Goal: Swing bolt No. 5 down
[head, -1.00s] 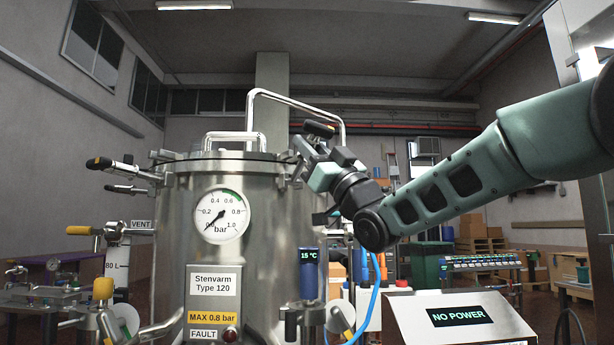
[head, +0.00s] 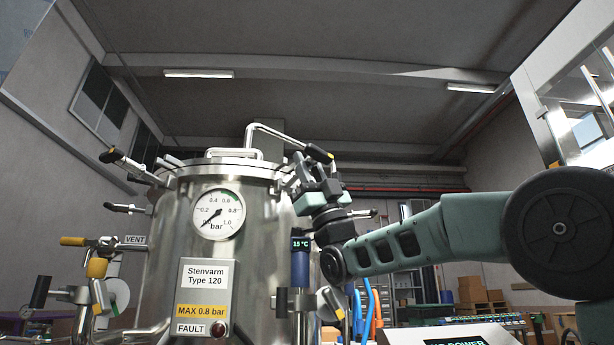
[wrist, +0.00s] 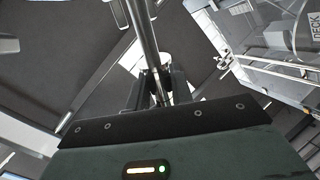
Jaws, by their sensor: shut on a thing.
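The steel pressure vessel (head: 255,270) stands left of centre in the head view, its lid (head: 225,165) on top. In the wrist view, a metal rod (wrist: 140,35) runs down between my gripper's fingers (wrist: 155,92). No number on the bolt is readable, so I cannot confirm it is No. 5. My gripper partly hides the bolt's lower end.
Other bolts with black handles (head: 112,156) stick out at the vessel's left. A bent steel handle bar (head: 268,128) rises over the lid. A gauge (head: 217,215) and a blue 15 °C cylinder (head: 300,262) are on the front. A NO POWER panel (head: 455,337) is at lower right.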

